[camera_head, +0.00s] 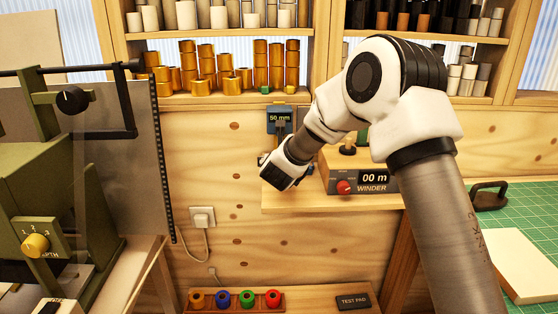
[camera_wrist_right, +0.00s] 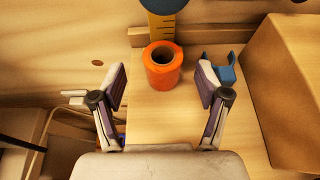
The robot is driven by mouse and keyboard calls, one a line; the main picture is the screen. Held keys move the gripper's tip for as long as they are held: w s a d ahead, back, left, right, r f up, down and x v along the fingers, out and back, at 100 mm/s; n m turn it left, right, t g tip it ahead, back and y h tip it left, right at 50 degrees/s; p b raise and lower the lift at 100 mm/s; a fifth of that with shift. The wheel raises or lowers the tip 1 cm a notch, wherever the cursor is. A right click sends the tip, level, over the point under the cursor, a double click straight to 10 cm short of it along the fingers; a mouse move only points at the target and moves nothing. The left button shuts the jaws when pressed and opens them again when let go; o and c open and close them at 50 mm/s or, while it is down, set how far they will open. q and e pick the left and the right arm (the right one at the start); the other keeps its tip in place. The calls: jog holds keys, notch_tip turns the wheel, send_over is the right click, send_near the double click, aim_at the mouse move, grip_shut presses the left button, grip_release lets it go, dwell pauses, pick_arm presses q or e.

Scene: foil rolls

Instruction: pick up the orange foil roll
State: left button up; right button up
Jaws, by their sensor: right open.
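The orange foil roll (camera_wrist_right: 162,80) stands upright on a light wooden shelf in the right wrist view, its dark core hole facing up. My right gripper (camera_wrist_right: 161,84) is open, with one finger to the left of the roll and one to the right. There is a gap on both sides, and neither finger touches it. In the head view the right gripper (camera_head: 276,174) is above the left end of the shelf, and I cannot make out the roll there. My left gripper is in neither view.
A post with a yellow scale (camera_wrist_right: 162,28) stands right behind the roll, and a blue bracket (camera_wrist_right: 222,68) is to its right. The winder box (camera_head: 362,180) stands on the shelf (camera_head: 320,203). A tray (camera_head: 236,309) of coloured rolls is below.

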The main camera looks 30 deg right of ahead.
jog(key=p+x, duration=0.1)
jog(key=x, duration=0.4)
jog(key=shift+s+d, duration=0.15)
jog(key=shift+s+r, duration=0.1)
jog(key=shift+s+a+r, duration=0.1)
jog(key=shift+a, duration=0.1)
jog(key=c, duration=1.3)
